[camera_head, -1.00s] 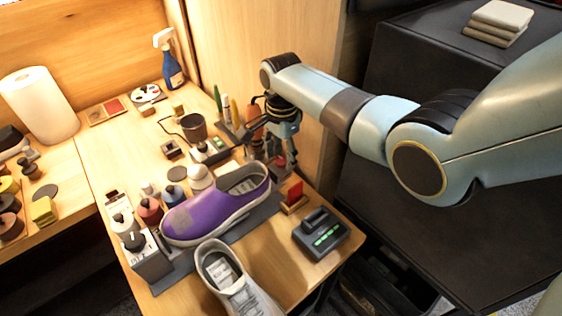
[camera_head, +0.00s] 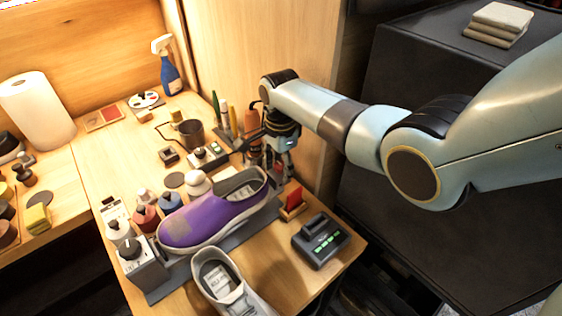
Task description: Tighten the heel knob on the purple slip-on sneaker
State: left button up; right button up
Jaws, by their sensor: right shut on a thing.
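The purple slip-on sneaker (camera_head: 208,219) lies on a grey fixture (camera_head: 225,243) on the wooden table, toe toward the lower left and heel toward the upper right. My right gripper (camera_head: 284,172) points down just behind the heel, shut on the heel knob, which the fingers hide from this view. A grey box with a black knob (camera_head: 130,247) stands at the toe end of the fixture. My left gripper is not in view.
A light grey sneaker (camera_head: 226,283) and a dark device with green lights (camera_head: 321,241) are in front. A red item in a wooden holder (camera_head: 293,201) stands close to the gripper. Bottles (camera_head: 147,217) and a dark cup (camera_head: 191,133) crowd the table behind the sneaker.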

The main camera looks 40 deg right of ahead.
jog(key=shift+o, duration=0.4)
jog(key=shift+d+r+m+p, duration=0.1)
jog(key=shift+m+p, duration=0.2)
jog(key=shift+m, duration=0.7)
jog(key=shift+s+m, duration=0.1)
jog(key=shift+m, duration=0.2)
jog(key=shift+o, duration=0.2)
jog(key=shift+o, duration=0.2)
jog(key=m+p, duration=0.1)
jog(key=m, duration=0.1)
jog(key=shift+s+m, duration=0.1)
jog(key=shift+m, duration=0.3)
jog(key=shift+o, duration=0.3)
jog(key=shift+m+y+p, duration=0.3)
jog(key=shift+m, duration=0.3)
